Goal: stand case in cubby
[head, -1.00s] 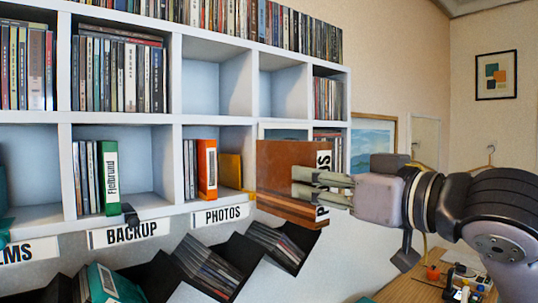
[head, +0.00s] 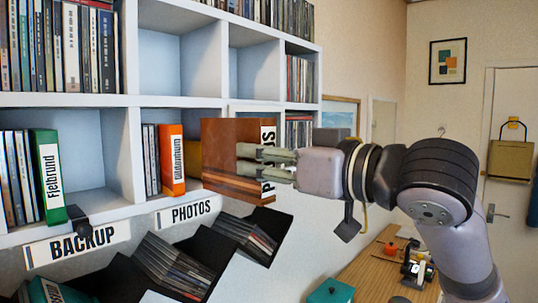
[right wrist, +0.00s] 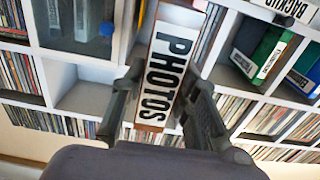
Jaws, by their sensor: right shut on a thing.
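My right gripper (head: 268,164) is shut on a brown case (head: 225,150), gripping its label end. The case is held upright in front of the shelf, over the right part of the PHOTOS cubby, and hides some of it. In the right wrist view the case's white PHOTOS label (right wrist: 166,75) shows between the two fingers (right wrist: 160,105). The PHOTOS sign (head: 190,212) is on the shelf edge below the cubby. An orange case (head: 172,160) stands in that cubby beside several thin discs (head: 151,160). My left gripper is not in view.
A green case (head: 48,178) stands in the BACKUP cubby, with bare space to its right. A black clip (head: 80,226) sits at that cubby's front edge. Sloped black bins (head: 175,265) of discs jut out below. A wooden desk (head: 365,270) is at lower right.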

